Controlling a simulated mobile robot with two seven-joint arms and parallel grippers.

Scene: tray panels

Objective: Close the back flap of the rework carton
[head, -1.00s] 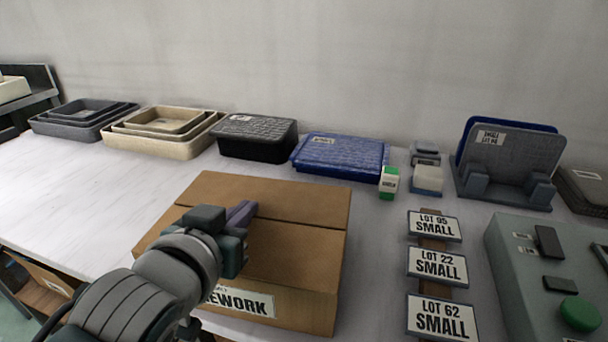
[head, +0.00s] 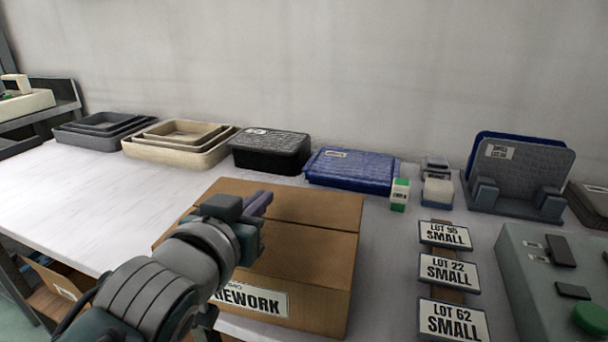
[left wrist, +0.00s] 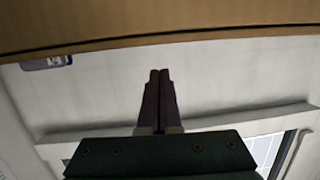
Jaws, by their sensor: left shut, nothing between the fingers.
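The rework carton (head: 300,270) is a brown box on the table with a white REWORK label (head: 255,300) on its front. Its back flap (head: 305,205) looks flat across the rear half of the top, meeting the front part along a seam. My left gripper (head: 260,203) is shut and empty, its purple fingers over the back flap near its left part. Whether they touch it I cannot tell. In the left wrist view the shut fingers (left wrist: 160,98) point toward a brown cardboard edge (left wrist: 160,40) across the top. My right gripper is out of view.
Behind the carton stand a black bin (head: 270,155) and a blue bin (head: 350,172). Beige trays (head: 180,150) and grey trays (head: 95,135) stand at back left. Lot plates (head: 448,270) and a grey control box (head: 540,280) lie right. The table left of the carton is clear.

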